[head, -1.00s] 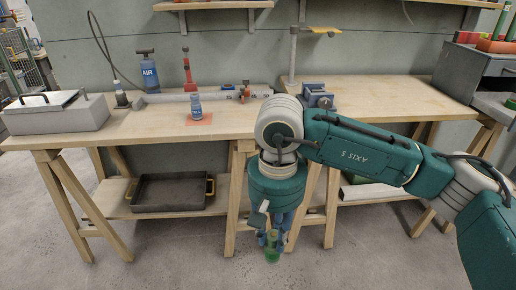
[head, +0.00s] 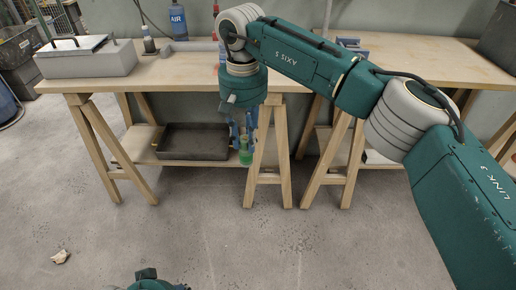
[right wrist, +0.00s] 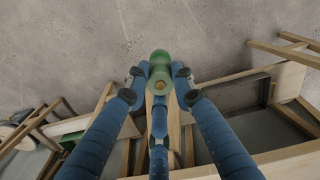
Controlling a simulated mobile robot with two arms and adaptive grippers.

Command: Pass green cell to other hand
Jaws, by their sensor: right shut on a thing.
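The green cell (head: 245,157) hangs at the fingertips of my right gripper (head: 243,143), below its teal body and in front of the bench. In the right wrist view the blue fingers of my right gripper (right wrist: 159,75) close around the green cell (right wrist: 159,56), and its green end shows past the tips. Parts of the cell are hidden by the fingers. A teal part of my left arm (head: 150,283) shows at the bottom edge of the head view. The fingers of my left gripper cannot be made out there.
A wooden bench (head: 175,75) on trestles runs across the back, with a grey box (head: 90,60) at its left. A dark tray (head: 192,142) lies on the shelf below. The grey floor (head: 210,230) in front is mostly bare, with a small pale scrap (head: 60,257) at left.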

